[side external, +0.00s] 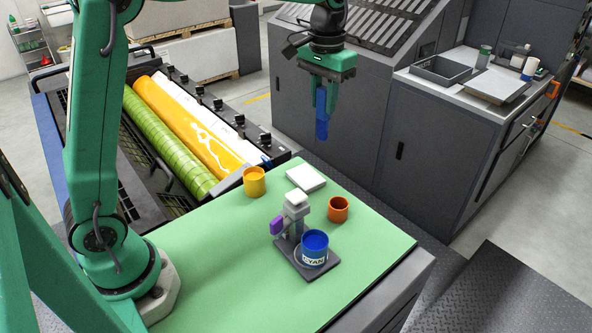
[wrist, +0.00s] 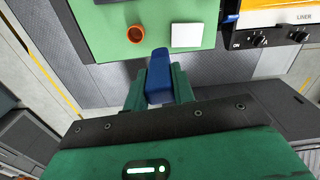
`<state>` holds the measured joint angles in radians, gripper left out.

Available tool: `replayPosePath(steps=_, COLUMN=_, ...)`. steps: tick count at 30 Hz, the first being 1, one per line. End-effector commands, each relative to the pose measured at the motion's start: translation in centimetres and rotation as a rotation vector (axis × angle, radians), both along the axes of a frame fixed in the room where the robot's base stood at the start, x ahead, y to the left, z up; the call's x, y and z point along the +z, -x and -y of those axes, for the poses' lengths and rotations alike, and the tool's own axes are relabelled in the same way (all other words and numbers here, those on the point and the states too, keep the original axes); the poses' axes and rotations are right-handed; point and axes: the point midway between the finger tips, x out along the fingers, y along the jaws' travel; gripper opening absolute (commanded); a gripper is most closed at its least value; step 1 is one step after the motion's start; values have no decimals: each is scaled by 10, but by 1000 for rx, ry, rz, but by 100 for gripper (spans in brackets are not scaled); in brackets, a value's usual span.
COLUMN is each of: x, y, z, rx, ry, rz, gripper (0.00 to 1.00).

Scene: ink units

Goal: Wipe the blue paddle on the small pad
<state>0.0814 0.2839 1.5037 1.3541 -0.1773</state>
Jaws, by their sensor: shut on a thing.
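My gripper (side external: 320,88) is shut on the blue paddle (side external: 321,125), which hangs down from the jaws, high above the far edge of the green table. In the wrist view the paddle (wrist: 159,72) sits between the two green fingers (wrist: 159,92). The small white pad (side external: 305,177) lies flat at the table's far edge, below the paddle and apart from it. In the wrist view the pad (wrist: 186,35) is ahead and to the right of the paddle's tip.
On the green mat (side external: 205,255) stand a yellow cup (side external: 254,182), an orange cup (side external: 338,209) and a grey stand with a blue ink can (side external: 314,249) and a purple part (side external: 277,225). A press with green and yellow rollers (side external: 180,122) lies behind. A dark cabinet (side external: 425,150) stands right.

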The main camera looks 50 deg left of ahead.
Motion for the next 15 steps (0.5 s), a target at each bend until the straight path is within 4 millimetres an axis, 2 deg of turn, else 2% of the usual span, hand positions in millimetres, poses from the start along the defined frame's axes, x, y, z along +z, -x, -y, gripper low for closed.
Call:
replayPosePath(steps=3, x=-1, y=-10, z=-18, rx=4, ry=0, rz=-1, gripper=2)
replayPosePath(steps=11, x=-3, y=-25, z=-48, rx=3, ry=0, rz=0, gripper=2)
replayPosePath(steps=15, x=-20, y=-24, z=-48, rx=0, ry=0, rz=-3, gripper=2)
